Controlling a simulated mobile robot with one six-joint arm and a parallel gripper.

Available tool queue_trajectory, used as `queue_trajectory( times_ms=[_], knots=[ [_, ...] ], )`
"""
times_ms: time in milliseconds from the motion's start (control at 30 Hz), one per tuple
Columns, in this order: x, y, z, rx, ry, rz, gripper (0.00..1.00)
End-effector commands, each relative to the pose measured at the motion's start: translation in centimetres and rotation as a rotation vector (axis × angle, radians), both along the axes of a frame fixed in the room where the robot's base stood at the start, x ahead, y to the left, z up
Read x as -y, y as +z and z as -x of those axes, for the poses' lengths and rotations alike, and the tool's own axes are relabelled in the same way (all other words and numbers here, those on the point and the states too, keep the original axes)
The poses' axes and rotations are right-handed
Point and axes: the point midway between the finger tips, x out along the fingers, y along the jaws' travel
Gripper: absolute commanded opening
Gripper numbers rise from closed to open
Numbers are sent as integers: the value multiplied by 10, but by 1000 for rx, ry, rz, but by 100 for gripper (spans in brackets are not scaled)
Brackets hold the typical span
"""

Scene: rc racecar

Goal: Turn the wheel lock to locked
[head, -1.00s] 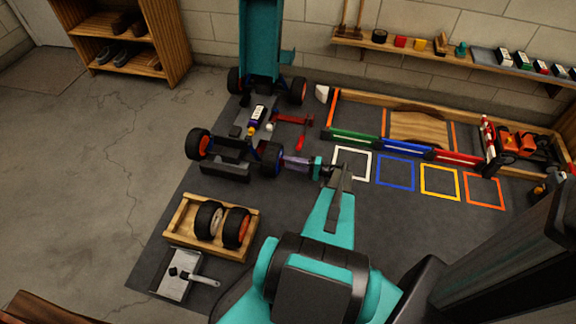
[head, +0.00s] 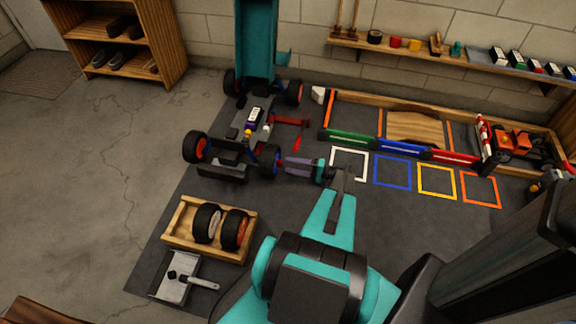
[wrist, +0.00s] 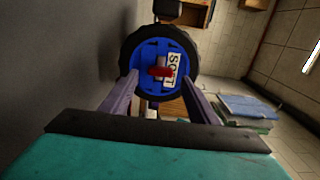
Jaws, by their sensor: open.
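The wheel lock (wrist: 160,72) is a small red piece at the centre of a blue wheel hub (wrist: 148,54) in the wrist view. The hub sits in a black tyre (wrist: 127,57) and carries a white "SOFT" label. In the head view this wheel (head: 270,160) is on the near right corner of the car (head: 225,155). My gripper (wrist: 158,88) is open, with its purple fingers spread either side of the hub's lower part. The lock shows between and slightly beyond the fingertips; I cannot tell whether they touch anything. In the head view my gripper (head: 288,167) points left at the wheel.
A wooden crate (head: 173,239) with two loose wheels and a grey tray (head: 160,291) lie in front of the car. A low rack (head: 395,146) with coloured panels and several coloured floor squares are to the right. The mat (head: 305,205) near my arm is clear.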

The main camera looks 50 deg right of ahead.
Motion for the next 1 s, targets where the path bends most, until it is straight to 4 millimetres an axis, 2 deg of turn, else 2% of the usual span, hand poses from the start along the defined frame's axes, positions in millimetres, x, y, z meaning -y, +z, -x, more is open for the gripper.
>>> queue_trajectory(
  times_ms=[600,800,1000],
  knots=[
    [42,-2,84,0,-1,0,55],
    [50,-1,99,0,1,-1,55],
    [51,0,102,0,2,-1,55]
  ],
)
